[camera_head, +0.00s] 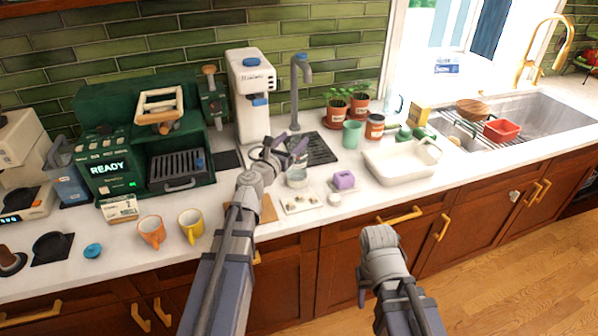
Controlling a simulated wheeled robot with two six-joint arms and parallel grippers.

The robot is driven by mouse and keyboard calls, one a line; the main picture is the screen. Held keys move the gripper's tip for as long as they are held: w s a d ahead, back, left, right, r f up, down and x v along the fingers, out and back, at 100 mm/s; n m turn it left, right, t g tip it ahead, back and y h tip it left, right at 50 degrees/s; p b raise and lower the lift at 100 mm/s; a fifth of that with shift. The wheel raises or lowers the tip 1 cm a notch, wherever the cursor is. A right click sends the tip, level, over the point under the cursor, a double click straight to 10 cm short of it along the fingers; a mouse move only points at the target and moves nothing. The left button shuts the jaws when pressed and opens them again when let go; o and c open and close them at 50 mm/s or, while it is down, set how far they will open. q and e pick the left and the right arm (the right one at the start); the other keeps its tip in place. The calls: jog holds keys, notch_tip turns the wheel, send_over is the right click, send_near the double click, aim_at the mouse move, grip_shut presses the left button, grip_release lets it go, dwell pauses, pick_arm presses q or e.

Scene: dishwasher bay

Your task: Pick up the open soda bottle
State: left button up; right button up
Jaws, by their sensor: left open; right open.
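I cannot clearly make out an open soda bottle in the head view. A small green item (421,133) lies behind the white tub, but it is too small to tell what it is. My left gripper (286,152) is open over the counter, in front of the dark drain grate. A clear glass vessel (297,178) stands just below its fingers, and I see nothing held. My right gripper (362,292) is low in front of the cabinets, away from the counter objects; its fingers are mostly hidden by its own wrist.
A white tub (398,167), a purple block (344,180) and a green cup (352,134) stand right of my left gripper. The sink (540,112) is far right.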

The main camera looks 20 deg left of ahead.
aim_at(299, 133)
pick_arm(q)
jog(key=shift+w+d, duration=0.15)
jog(key=shift+w, duration=1)
jog(key=shift+w+d, duration=0.2)
jog(key=shift+w, duration=0.9)
jog(key=shift+w+d, duration=0.15)
jog(key=shift+w, duration=1)
grip_shut()
